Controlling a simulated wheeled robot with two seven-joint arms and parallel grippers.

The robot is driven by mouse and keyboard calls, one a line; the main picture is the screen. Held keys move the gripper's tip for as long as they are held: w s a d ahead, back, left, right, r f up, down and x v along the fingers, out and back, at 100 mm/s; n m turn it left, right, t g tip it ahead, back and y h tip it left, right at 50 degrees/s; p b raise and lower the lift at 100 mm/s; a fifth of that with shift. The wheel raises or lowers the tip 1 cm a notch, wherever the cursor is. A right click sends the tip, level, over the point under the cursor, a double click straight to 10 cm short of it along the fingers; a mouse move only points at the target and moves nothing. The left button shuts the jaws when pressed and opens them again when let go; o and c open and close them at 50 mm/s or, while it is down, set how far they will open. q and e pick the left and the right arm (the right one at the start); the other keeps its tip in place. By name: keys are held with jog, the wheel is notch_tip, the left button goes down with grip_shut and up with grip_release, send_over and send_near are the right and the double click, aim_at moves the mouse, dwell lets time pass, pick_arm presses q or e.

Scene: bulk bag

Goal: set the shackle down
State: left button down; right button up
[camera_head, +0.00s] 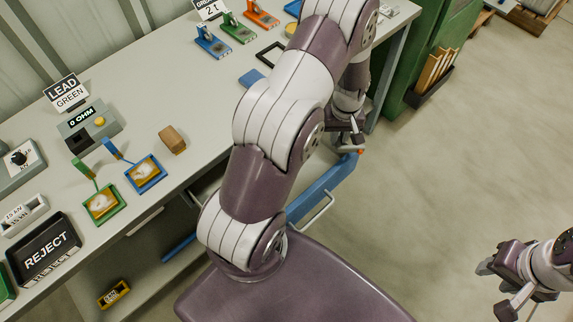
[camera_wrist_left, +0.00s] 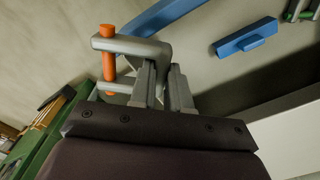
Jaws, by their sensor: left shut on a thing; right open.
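The shackle (camera_wrist_left: 140,48) is a grey bow with an orange pin, seen in the left wrist view. My left gripper (camera_wrist_left: 165,85) is shut on one side of the bow, with the pin end sticking out to the left. In the head view my left gripper (camera_head: 345,138) is at the right, just off the bench's front edge, partly hidden by my arm. A small orange bit of the shackle (camera_head: 360,151) shows beside it. The shackle is in the air, apart from any surface I can see. My right gripper (camera_head: 500,278) is open and empty over the floor at lower right.
A blue bar (camera_head: 325,185) lies below my left gripper. A green cabinet (camera_head: 430,50) stands right of the bench.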

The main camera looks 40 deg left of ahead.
aim_at(313, 162)
pick_arm(q)
jog(key=a+f+n, duration=0.2)
jog(key=f+n, duration=0.3)
jog(key=n, duration=0.3)
jog(key=a+f+n+b, duration=0.1)
jog(key=a+f+n, duration=0.1)
jog(key=f+n, duration=0.3)
jog(key=s+a+f+n, duration=0.1)
jog(key=f+n, duration=0.4)
jog(key=n, duration=0.8)
jog(key=shift+a+f+b, duration=0.1)
jog(key=shift+a+b, duration=0.2)
jog(key=shift+a, duration=0.5)
jog(key=shift+f, duration=0.25)
jog(key=shift+f, duration=0.1)
jog(key=shift+f, duration=0.15)
jog(key=c, duration=1.1)
grip_release()
